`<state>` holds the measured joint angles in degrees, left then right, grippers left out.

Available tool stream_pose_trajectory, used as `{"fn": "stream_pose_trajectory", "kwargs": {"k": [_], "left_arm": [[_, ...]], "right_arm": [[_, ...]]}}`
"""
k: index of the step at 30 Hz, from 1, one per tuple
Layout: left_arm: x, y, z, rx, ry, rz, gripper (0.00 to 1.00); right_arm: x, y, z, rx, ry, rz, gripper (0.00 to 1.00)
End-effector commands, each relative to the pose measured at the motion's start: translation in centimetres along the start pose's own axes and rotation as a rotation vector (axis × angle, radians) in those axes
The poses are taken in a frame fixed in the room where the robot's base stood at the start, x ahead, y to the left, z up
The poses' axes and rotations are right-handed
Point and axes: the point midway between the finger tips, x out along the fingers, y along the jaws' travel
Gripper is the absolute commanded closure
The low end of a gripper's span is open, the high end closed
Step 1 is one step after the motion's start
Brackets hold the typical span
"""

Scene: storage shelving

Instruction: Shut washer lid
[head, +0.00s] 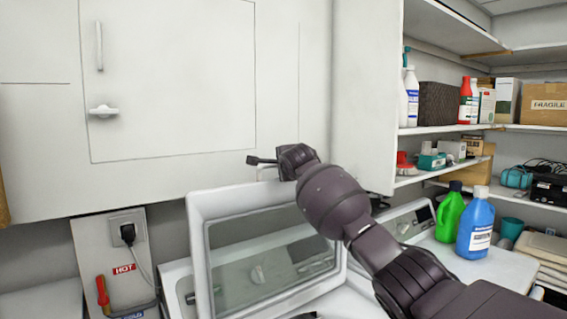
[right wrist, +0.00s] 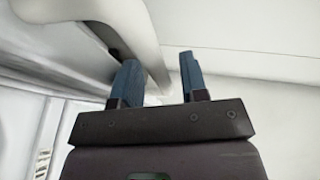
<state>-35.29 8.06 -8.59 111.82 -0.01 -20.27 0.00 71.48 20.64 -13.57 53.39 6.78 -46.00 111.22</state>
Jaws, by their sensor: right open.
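The washer lid (head: 199,235) stands raised in the head view, a white frame around a see-through window. My right arm comes in from the right, across the lid's right side. My right gripper (head: 258,162) is at the lid's top edge, with its fingers pointing left. In the right wrist view its two blue fingers (right wrist: 160,65) are apart with nothing held between them. A white curved bar (right wrist: 147,45), which looks like the lid's rim, passes just beyond the fingers; I cannot tell whether they touch. My left gripper is not in view.
A white wall cabinet (head: 170,90) hangs above and behind the lid. Shelves (head: 440,129) with bottles and boxes stand at the right. A green bottle (head: 450,215) and a blue bottle (head: 477,228) stand right of my arm. A wall outlet (head: 127,226) with a plug is at the left.

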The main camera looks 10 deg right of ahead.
Motion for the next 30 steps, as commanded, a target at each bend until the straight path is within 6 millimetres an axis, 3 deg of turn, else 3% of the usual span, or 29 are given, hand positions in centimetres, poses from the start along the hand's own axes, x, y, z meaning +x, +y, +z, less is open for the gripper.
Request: {"fn": "stream_pose_trajectory", "kwargs": {"k": [12, 21, 30], "left_arm": [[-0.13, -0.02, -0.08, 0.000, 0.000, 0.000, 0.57], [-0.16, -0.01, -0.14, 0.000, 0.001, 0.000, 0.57], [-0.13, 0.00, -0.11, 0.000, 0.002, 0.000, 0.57]], "right_arm": [[0.39, -0.02, 0.00, 0.000, 0.000, -0.001, 0.60], [0.39, 0.00, -0.01, 0.001, 0.000, 0.000, 1.00], [0.39, 0.03, -0.04, 0.001, 0.000, -0.002, 1.00]]}}
